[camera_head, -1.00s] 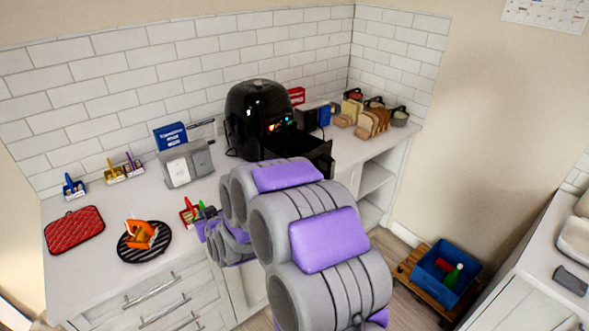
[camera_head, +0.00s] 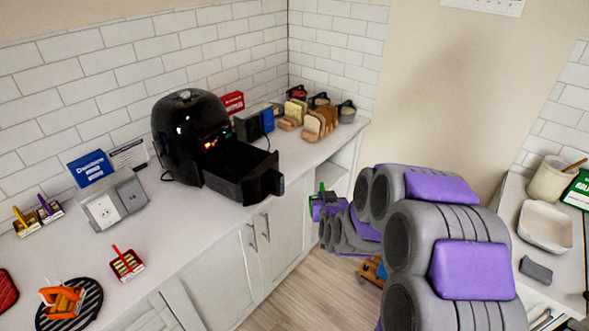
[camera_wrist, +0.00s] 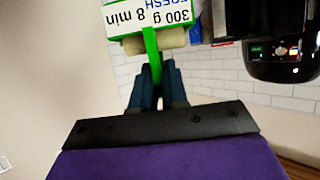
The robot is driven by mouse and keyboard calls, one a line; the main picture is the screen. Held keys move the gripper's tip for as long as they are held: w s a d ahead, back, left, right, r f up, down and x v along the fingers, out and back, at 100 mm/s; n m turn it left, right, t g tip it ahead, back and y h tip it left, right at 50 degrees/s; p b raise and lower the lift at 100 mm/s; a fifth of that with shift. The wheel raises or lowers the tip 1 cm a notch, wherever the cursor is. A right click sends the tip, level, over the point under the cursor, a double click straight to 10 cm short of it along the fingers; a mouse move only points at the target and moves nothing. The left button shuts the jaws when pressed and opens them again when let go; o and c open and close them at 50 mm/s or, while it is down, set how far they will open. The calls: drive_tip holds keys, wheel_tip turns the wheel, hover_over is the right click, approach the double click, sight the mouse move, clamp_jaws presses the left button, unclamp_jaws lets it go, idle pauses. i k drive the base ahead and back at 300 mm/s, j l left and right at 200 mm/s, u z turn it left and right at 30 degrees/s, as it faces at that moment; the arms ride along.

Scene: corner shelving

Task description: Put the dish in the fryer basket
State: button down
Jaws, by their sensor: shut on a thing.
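My gripper (camera_wrist: 150,82) is shut on the green upright handle of a dish (camera_wrist: 151,45). In the wrist view the dish has a green-edged white label reading "FRESH 300 g 8 min", upside down, and pale rolled pieces. In the head view my gripper (camera_head: 322,203) and the green of the dish (camera_head: 321,187) show small, to the right of the cabinet fronts; most of the dish is hidden. The black air fryer (camera_head: 188,135) stands on the counter. Its fryer basket (camera_head: 243,178) is pulled out toward the front, left of my gripper; its inside looks dark.
A similar dish with a red handle (camera_head: 126,264) stands near the counter's front edge. Bread racks (camera_head: 320,122) and dark pots stand on the right. Floor (camera_head: 290,278) shows before the cabinets.

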sight(242, 171)
drive_tip(key=i+l+z, duration=0.15)
drive_tip(key=i+z, duration=0.5)
drive_tip(key=i+l+u, duration=0.1)
drive_tip(key=i+u, duration=0.15)
drive_tip(key=i+l+u, duration=0.15)
drive_tip(key=u, duration=0.15)
drive_tip(key=i, duration=0.05)
